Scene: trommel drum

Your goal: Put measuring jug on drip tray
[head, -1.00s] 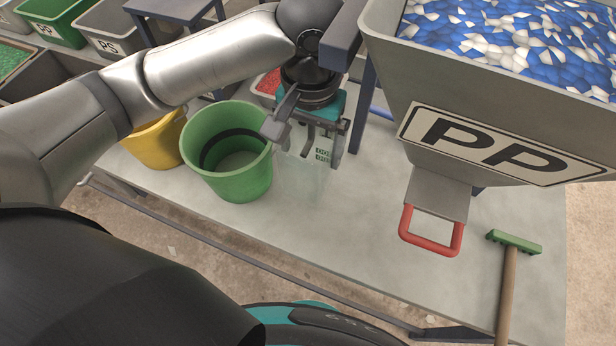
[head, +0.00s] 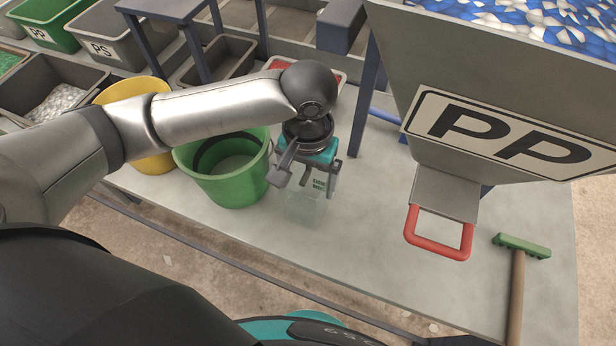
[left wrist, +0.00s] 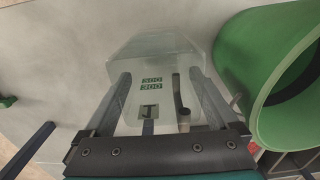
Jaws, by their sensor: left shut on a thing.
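The measuring jug (head: 303,208) is clear, with green markings on its side. It is at the middle of the head view, just right of the green bucket. My left gripper (head: 308,180) is shut on it; the fingers also show on both sides of the jug (left wrist: 160,55) in the left wrist view, where the gripper (left wrist: 162,98) is at the lower middle. I cannot tell whether the jug's base touches the table. I cannot make out a drip tray in either view. My right gripper is in neither view.
A green bucket (head: 225,190) and a yellow bucket (head: 150,160) stand left of the jug. A grey hopper (head: 400,60) with a red-handled gate (head: 440,250) and a green-headed tool (head: 520,246) are to the right. The pale table (head: 370,255) is clear between.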

